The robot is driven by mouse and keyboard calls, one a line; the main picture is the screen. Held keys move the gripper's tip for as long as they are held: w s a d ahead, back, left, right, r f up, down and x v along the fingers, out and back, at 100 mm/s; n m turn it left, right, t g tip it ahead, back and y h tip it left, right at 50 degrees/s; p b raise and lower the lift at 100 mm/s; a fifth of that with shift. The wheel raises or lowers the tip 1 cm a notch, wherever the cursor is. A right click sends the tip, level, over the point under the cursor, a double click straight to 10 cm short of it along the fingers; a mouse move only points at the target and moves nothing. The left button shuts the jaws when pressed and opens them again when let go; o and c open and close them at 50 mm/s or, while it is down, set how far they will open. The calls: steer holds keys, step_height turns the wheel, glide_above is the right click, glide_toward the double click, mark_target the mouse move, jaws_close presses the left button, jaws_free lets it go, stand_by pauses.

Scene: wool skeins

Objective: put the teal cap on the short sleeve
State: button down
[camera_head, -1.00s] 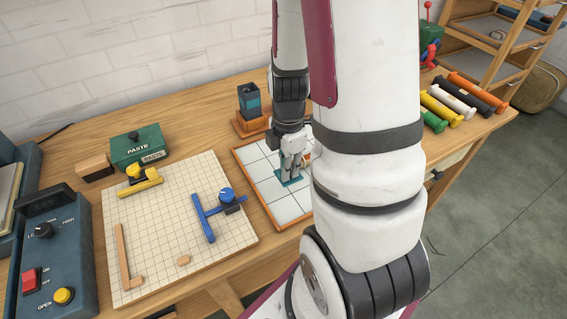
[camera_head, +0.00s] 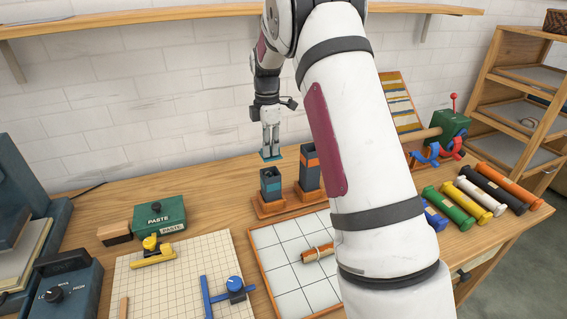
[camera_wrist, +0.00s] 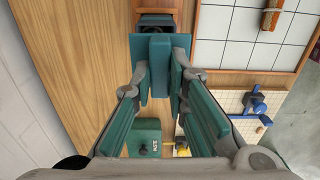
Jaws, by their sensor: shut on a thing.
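The teal cap (camera_head: 270,156), a flat plate with a raised block, is held level between the fingertips of my gripper (camera_head: 270,146). In the wrist view the cap (camera_wrist: 160,50) lies between the fingertips (camera_wrist: 161,82). The short sleeve (camera_head: 271,187), dark blue with a teal band and open top, stands upright on a wooden base. The cap is above it, apart, with a visible gap. In the wrist view part of the sleeve's dark opening (camera_wrist: 157,19) shows just beyond the cap's edge; the cap hides the rest.
A taller sleeve (camera_head: 310,170) with an orange band stands close to the right of the short one. A white tiled tray (camera_head: 273,240) with a small brown roll (camera_head: 318,254) lies in front. A green paste box (camera_head: 160,216) stands left. A wall shelf (camera_head: 150,22) runs behind.

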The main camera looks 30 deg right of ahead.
steer(key=shift+w+r, duration=0.15)
steer(key=shift+w, duration=0.15)
steer(key=shift+f+b, duration=0.4)
steer(key=shift+f, duration=2.7)
steer(key=shift+d+f, duration=0.1)
steer(key=shift+f, duration=0.05)
steer(key=c, duration=1)
jaws_free()
steer(key=shift+r+p, duration=0.3)
steer(key=shift+r, duration=3.25)
